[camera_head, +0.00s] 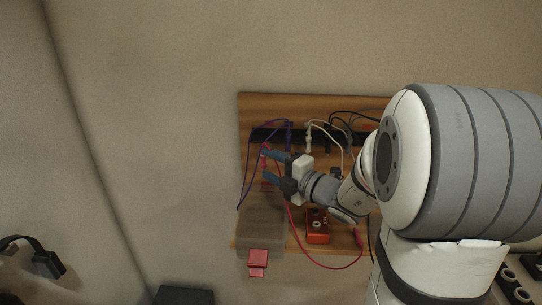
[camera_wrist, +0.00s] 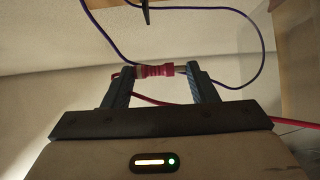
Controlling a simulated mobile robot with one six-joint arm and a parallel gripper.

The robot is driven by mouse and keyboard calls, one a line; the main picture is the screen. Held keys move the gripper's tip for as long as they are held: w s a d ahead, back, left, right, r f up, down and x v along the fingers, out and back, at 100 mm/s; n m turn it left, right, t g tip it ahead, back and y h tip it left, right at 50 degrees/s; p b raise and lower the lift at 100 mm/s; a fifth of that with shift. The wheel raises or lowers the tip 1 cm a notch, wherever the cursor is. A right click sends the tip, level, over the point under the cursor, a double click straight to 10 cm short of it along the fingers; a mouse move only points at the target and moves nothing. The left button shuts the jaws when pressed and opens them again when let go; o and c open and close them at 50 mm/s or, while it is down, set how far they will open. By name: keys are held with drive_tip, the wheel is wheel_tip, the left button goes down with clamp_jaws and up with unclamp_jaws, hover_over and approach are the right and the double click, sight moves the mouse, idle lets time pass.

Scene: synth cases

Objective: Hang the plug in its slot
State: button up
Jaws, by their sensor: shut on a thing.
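My gripper (camera_head: 266,164) is in front of the wooden board, its two blue-grey fingers pointing left. In the wrist view, my gripper (camera_wrist: 160,72) is shut on a red ribbed plug (camera_wrist: 154,71), held crosswise between the fingertips. A red cable (camera_wrist: 228,101) runs behind the fingers to the right. In the head view the plug (camera_head: 263,161) is small and partly hidden. The black slotted rack (camera_head: 265,135) runs across the upper board, above the gripper. A purple-blue plug (camera_head: 289,131) and a white plug (camera_head: 308,143) hang at it. I cannot tell which slot is free.
The wooden board (camera_head: 262,104) also carries an orange box (camera_head: 317,236) with a round knob, below my gripper. A grey block (camera_head: 262,222) and a red piece (camera_head: 258,257) are at lower left. Loose purple (camera_head: 247,180), white and red cables loop close around the gripper. My arm covers the right side.

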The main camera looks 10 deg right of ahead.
drive_tip(key=shift+s+d+r, duration=0.1)
drive_tip(key=shift+p, duration=0.3)
drive_tip(key=shift+w+d+p, duration=0.2)
drive_tip(key=shift+w+d, duration=0.05)
drive_tip(key=shift+w, duration=0.55)
drive_tip(key=shift+w+d+p, duration=0.15)
drive_tip(key=shift+w+d, duration=0.15)
drive_tip(key=shift+w, duration=0.5)
drive_tip(key=shift+w+d+p, duration=0.2)
drive_tip(key=shift+w+d, duration=0.05)
drive_tip(key=shift+w, duration=0.55)
drive_tip(key=shift+w+p, duration=0.15)
drive_tip(key=shift+p, duration=0.15)
drive_tip(key=shift+w+d, duration=0.3)
drive_tip(key=shift+w, duration=0.5)
drive_tip(key=shift+w+p, duration=0.2)
drive_tip(key=shift+p, duration=0.15)
drive_tip(key=shift+w+d, duration=0.3)
drive_tip(key=shift+w, duration=0.5)
drive_tip(key=shift+w+p, duration=0.15)
drive_tip(key=shift+p, duration=0.15)
